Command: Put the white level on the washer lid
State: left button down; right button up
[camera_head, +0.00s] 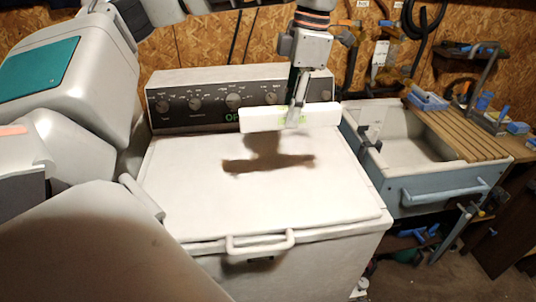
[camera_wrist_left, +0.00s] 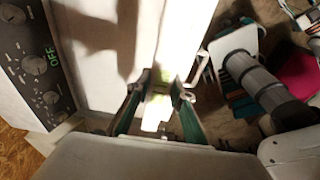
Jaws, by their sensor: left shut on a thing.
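The white level (camera_head: 262,119) is a long pale bar with small yellow-green vials. My left gripper (camera_head: 295,118) reaches down from the top in the head view and is shut on the level near its middle. The level is held roughly horizontal above the back part of the white washer lid (camera_head: 200,190). Its shadow falls on the lid, apart from the bar. In the left wrist view the level (camera_wrist_left: 185,35) runs upward from between the fingers of my left gripper (camera_wrist_left: 158,98). The lid is flat and shut. I cannot make out my right gripper.
The washer's dark control panel (camera_head: 205,102) with knobs stands up behind the lid. A handle (camera_head: 260,243) is at its front. A sink (camera_head: 400,140) with a wooden slatted board (camera_head: 462,133) stands to the right. The lid is bare.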

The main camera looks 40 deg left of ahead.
pick_arm(q)
jog(key=shift+w+f, duration=0.1)
jog(key=shift+w, duration=0.15)
send_over(285, 188)
notch_tip(285, 188, down, 6)
jog(key=f, duration=0.8)
jog(key=shift+w+d+f+b, duration=0.2)
jog(key=shift+f+b, duration=0.1)
jog(key=shift+f, duration=2.5)
jog(key=shift+f, duration=0.1)
jog(key=c, duration=1.8)
grip_release()
jog(key=shift+o, duration=0.2)
